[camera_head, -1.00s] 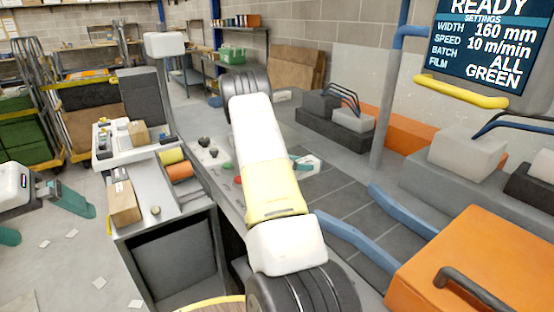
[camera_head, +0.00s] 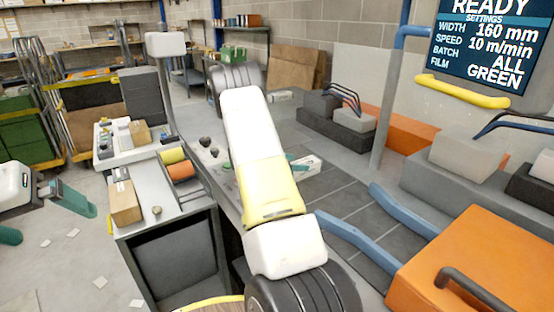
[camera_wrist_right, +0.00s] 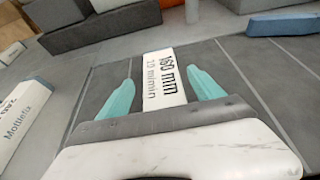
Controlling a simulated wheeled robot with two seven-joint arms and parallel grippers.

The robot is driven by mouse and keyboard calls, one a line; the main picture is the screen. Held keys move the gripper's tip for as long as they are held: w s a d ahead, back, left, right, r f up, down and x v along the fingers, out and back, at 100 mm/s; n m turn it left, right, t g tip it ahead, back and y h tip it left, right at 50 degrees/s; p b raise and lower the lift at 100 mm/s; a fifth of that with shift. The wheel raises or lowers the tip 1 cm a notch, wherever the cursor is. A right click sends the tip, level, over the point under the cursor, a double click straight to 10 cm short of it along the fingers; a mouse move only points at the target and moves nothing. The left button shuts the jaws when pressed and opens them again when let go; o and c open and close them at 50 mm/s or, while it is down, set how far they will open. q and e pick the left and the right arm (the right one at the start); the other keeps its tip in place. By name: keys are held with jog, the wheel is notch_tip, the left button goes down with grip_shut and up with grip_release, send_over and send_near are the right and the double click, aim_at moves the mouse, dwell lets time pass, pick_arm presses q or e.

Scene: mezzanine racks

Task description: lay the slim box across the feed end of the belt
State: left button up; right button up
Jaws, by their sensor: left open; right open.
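The slim white box (camera_wrist_right: 163,78), printed "160 mm 10 m/min", lies on the dark, seamed belt surface (camera_wrist_right: 233,67). My right gripper (camera_wrist_right: 160,86) is open, with its teal fingers on either side of the box and a gap on each side. In the head view, my right forearm hides most of that gripper. One teal finger and a white box end (camera_head: 311,165) show past the forearm, over the belt (camera_head: 352,212). My left gripper (camera_head: 42,216) is open and empty at the far left, above the floor.
Another white box, marked "Mottlefix" (camera_wrist_right: 17,118), lies left in the wrist view. Blue rails (camera_head: 357,238) and an orange housing (camera_head: 470,255) border the belt. Grey blocks (camera_head: 352,119) stand behind. A bench (camera_head: 170,208) with a cardboard box (camera_head: 125,203) stands left.

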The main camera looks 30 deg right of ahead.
jog(key=v, duration=0.7)
jog(key=shift+a+r, duration=0.1)
jog(key=s+a+r+m+t+y, duration=0.2)
jog(key=s+a+r+m+y, duration=0.6)
jog(key=s+a, duration=0.6)
jog(key=s+a+r+m+t+y, duration=0.3)
jog(key=s+a+r+m+y, duration=0.4)
jog(key=s+a+r+m, duration=0.3)
jog(key=s+a+r, duration=0.3)
jog(key=s+a, duration=0.2)
jog(key=s, duration=0.1)
jog(key=shift+s+a+r+y, duration=0.2)
jog(key=shift+s+r+y, duration=0.1)
jog(key=shift+y, duration=0.1)
